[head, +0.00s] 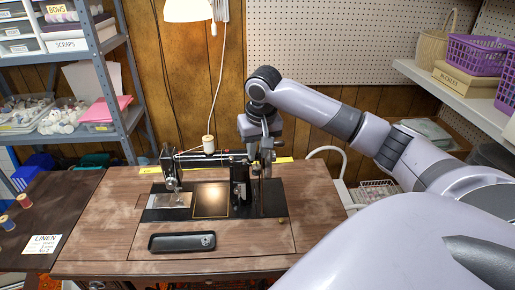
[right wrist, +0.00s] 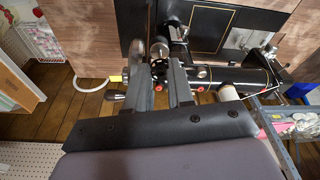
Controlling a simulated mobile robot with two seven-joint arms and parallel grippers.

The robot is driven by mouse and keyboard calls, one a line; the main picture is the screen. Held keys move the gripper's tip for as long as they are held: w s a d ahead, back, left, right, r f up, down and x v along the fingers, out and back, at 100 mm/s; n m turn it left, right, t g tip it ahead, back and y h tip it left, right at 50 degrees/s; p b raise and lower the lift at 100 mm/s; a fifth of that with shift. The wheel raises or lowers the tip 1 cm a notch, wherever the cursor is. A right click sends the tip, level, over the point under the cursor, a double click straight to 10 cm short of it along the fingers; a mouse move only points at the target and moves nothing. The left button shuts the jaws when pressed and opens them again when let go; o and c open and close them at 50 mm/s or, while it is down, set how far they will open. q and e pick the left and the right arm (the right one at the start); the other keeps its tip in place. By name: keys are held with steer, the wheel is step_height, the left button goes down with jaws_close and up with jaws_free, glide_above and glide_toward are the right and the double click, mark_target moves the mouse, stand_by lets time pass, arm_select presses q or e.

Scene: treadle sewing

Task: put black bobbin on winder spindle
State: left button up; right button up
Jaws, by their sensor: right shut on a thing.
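My right gripper (head: 264,146) reaches down over the right end of the black sewing machine (head: 240,185), by the handwheel. In the right wrist view my right gripper (right wrist: 159,68) has its two fingers close together, with a small dark round thing, seemingly the black bobbin (right wrist: 159,73), between the tips. In the head view the bobbin is hidden. My left gripper is out of view.
A black tray (head: 165,242) with a small silver round item (head: 207,240) lies on the wooden sewing table (head: 110,225). A thread spool (head: 208,144) stands on the machine. Shelves rise at left and right. The table's front left is clear.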

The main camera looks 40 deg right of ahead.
steer(key=shift+f, duration=0.15)
stand_by(0.5)
steer(key=shift+x, duration=1.05)
steer(key=shift+s+a, duration=0.1)
steer(key=shift+s, duration=0.15)
steer(key=o, duration=0.9)
steer(key=v, duration=0.7)
steer(key=shift+a, duration=0.1)
steer(key=shift+a, duration=0.1)
